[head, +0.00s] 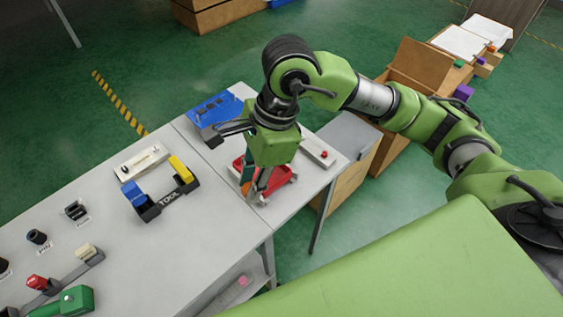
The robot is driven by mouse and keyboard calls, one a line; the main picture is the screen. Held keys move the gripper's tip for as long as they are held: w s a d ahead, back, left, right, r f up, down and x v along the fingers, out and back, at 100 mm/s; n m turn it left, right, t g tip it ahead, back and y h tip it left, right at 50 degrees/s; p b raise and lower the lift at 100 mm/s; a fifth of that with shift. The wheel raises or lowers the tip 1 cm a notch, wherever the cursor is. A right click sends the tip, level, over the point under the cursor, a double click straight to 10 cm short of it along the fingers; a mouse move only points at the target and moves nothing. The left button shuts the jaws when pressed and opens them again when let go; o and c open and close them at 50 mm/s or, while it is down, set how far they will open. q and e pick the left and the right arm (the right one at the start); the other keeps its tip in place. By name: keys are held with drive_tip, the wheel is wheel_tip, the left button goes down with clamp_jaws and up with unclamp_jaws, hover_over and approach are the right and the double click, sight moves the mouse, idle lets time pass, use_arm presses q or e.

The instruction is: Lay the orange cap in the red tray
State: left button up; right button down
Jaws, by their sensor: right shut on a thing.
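The red tray (281,182) stands on the right-hand table, partly hidden behind my right gripper. My right gripper (256,192) points down at the tray's left side, its fingers shut. A small orange piece, which looks like the orange cap (245,188), shows at the fingers, mostly covered by them. I cannot tell whether it touches the tray. My left gripper is not in view.
A blue panel (214,108) lies at the back of the table. A light fixture with a red knob (323,154) is right of the tray. Bare tabletop lies between.

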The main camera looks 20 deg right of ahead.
drive_tip(key=shift+w+d, duration=0.15)
drive_tip(key=shift+w, duration=0.05)
drive_tip(key=w+d+f+p, duration=0.1)
drive_tip(key=w+d+f, duration=0.1)
drive_tip(key=w, duration=0.1)
drive_tip(key=w+d+f+p, duration=0.1)
drive_tip(key=w+f+p, duration=0.1)
drive_tip(key=w+f, duration=0.1)
drive_tip(key=w+d+f+p, duration=0.1)
drive_tip(key=w+d+f, duration=0.1)
drive_tip(key=w+f, duration=0.1)
drive_tip(key=shift+w+d+f+p, duration=0.1)
drive_tip(key=shift+w+d+p, duration=0.1)
drive_tip(key=shift+w, duration=0.25)
drive_tip(key=shift+w+d+f+p, duration=0.1)
drive_tip(key=shift+w+d+p, duration=0.1)
drive_tip(key=shift+w, duration=0.2)
drive_tip(key=shift+w+d+f, duration=0.25)
drive_tip(key=shift+w+f, duration=0.3)
drive_tip(key=shift+f, duration=0.2)
wheel_tip(320, 180, down, 2)
drive_tip(key=shift+f+p, duration=0.1)
drive_tip(key=shift+p, duration=1)
drive_tip(key=shift+f, duration=0.45)
